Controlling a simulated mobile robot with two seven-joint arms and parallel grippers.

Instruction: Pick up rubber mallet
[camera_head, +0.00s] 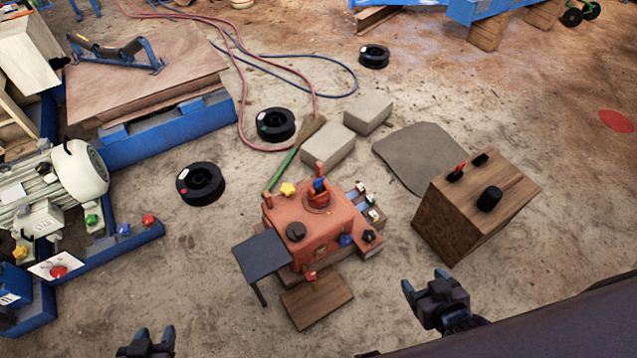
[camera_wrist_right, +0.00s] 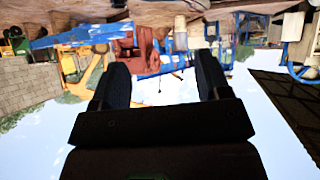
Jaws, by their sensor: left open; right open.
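No mallet can be made out with certainty. A short black cylinder (camera_head: 489,198) stands on the wooden block (camera_head: 450,222) at the right; I cannot tell if it is the mallet's head, and no handle shows. My right gripper (camera_head: 422,285) is open and empty, in front of and left of the block, apart from it. Its two fingers also show spread in the right wrist view (camera_wrist_right: 160,85), with nothing between them. My left gripper (camera_head: 147,338) is open at the bottom edge, partly cut off, with nothing seen in it.
A red machine (camera_head: 310,228) with a dark side plate (camera_head: 262,252) stands in the middle. Smaller black and red items (camera_head: 456,172) lie on the block. Grey bricks (camera_head: 328,146), black reels (camera_head: 201,184) and hoses lie behind. A motor (camera_head: 50,180) is at left. Bare ground lies between.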

